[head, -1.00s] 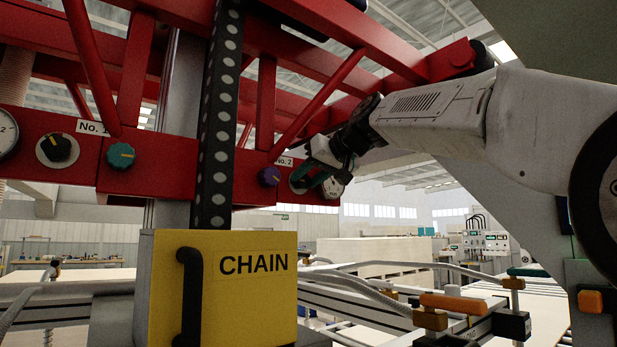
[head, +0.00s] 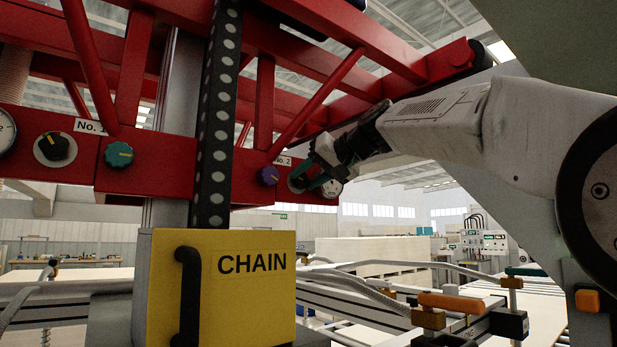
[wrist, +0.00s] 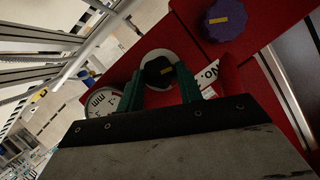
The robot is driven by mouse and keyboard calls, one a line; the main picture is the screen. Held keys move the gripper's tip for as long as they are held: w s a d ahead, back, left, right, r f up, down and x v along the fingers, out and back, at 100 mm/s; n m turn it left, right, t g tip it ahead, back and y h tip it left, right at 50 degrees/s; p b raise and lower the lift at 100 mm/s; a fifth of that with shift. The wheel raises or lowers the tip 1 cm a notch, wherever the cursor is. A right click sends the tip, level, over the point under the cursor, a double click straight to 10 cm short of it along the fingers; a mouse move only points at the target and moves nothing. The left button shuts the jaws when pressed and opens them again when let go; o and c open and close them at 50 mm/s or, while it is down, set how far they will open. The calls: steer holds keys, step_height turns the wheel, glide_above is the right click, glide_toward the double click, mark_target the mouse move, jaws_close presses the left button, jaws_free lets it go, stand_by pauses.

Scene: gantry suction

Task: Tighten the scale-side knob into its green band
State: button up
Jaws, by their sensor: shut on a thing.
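A black knob (wrist: 157,72) with a yellow mark sits on a pale round plate (wrist: 155,54) on the red beam. My gripper (wrist: 160,80) has its two green fingers on either side of the knob and is shut on it. In the head view my gripper (head: 312,181) reaches the beam at the No. 2 label, covering most of this knob. A round dial marked mm (wrist: 103,98) is beside the knob, left of my fingers in the wrist view. I cannot make out a green band around the knob.
A purple knob (head: 268,176) is on the beam left of my gripper; a teal knob (head: 119,154) and another black knob (head: 55,147) are farther left. A dotted black chain strip (head: 217,130) and yellow CHAIN box (head: 226,285) stand in front.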

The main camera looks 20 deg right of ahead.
steer(key=o, duration=1)
steer(key=shift+d, duration=0.1)
steer(key=v, duration=0.7)
steer(key=shift+s+d+r, duration=0.1)
steer(key=shift+s+d, duration=0.05)
steer(key=shift+s, duration=0.2)
